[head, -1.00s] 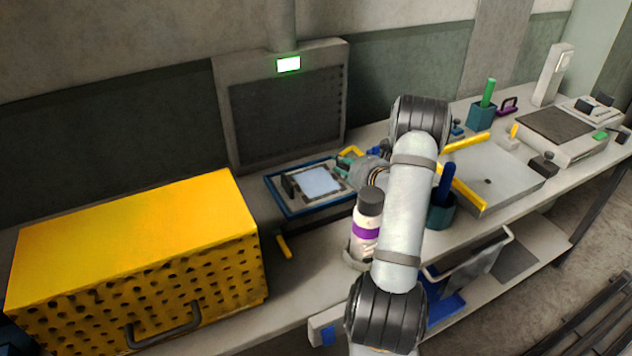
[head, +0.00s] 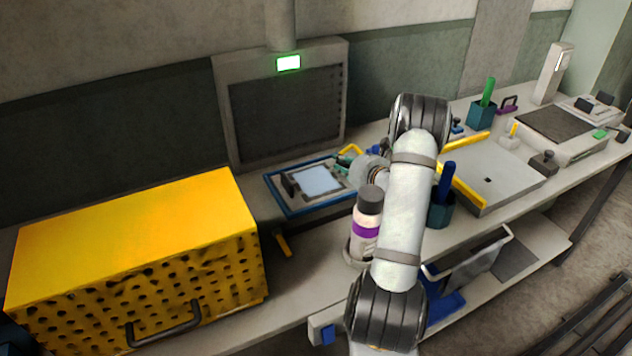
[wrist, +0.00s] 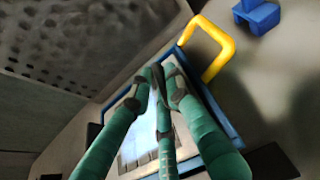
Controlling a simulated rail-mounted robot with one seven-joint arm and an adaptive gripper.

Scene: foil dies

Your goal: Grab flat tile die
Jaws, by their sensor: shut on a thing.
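A blue-rimmed tray (head: 290,212) lies on the bench before the upright dark panel, with a pale plate (head: 318,180) and dark pieces in it. It also shows in the wrist view (wrist: 217,112). My gripper (head: 345,163) is over the tray's right side, partly hidden by my arm. In the wrist view its green fingers (wrist: 156,88) come together over the tray. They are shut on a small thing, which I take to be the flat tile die. The fingers hide most of it, so its outline and any contact with the tray cannot be told.
A yellow perforated box (head: 140,255) fills the left of the bench. A bottle with a purple band (head: 366,232) stands close to my arm. A yellow handle (wrist: 222,50) and a blue block (wrist: 257,15) lie by the tray. A grey plate (head: 495,175) lies to the right.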

